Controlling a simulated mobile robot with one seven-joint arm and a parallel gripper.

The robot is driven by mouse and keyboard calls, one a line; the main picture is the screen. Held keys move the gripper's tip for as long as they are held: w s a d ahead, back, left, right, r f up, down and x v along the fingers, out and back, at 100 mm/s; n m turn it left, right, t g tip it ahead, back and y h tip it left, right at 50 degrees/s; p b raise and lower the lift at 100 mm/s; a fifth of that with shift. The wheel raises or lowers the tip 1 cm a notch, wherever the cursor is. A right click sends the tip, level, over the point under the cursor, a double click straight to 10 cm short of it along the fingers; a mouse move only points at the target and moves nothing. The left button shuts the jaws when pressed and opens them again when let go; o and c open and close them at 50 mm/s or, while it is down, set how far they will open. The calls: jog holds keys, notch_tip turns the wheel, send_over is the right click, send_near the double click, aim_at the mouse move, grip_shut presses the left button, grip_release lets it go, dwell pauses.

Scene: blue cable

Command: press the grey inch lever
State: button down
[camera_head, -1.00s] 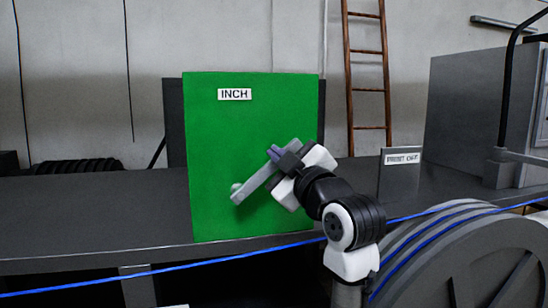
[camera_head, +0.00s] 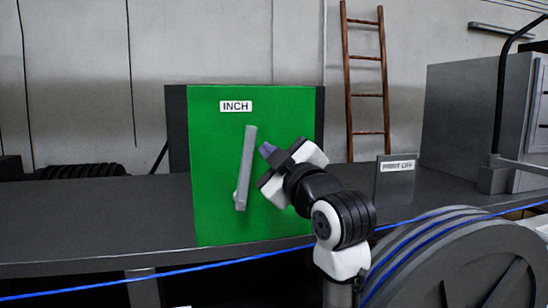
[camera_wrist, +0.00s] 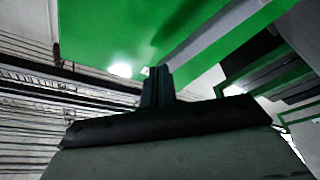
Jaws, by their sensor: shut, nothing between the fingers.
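The grey lever (camera_head: 246,165) is a long flat bar on a green panel (camera_head: 215,215) marked INCH. It stands nearly upright, leaning slightly right at its top, with its round pivot at the lower end. In the wrist view the lever (camera_wrist: 222,34) runs as a grey bar toward the upper right across the green panel (camera_wrist: 100,35). My gripper (camera_head: 268,150) is shut and empty, just right of the lever's upper half. A narrow gap shows between them in the head view. The shut fingers also show in the wrist view (camera_wrist: 155,75).
The panel stands on a dark bench (camera_head: 100,215). A small grey plate with a white label (camera_head: 397,167) stands to the right. A large reel (camera_head: 465,265) with blue cable is at the lower right, and the cable (camera_head: 180,272) runs along the bench front. A ladder (camera_head: 368,95) leans behind.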

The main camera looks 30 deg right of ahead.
jog(key=b+v, duration=0.2)
jog(key=v, duration=0.5)
jog(key=shift+f, duration=0.45)
jog(key=shift+w, duration=0.1)
dwell(1.8)
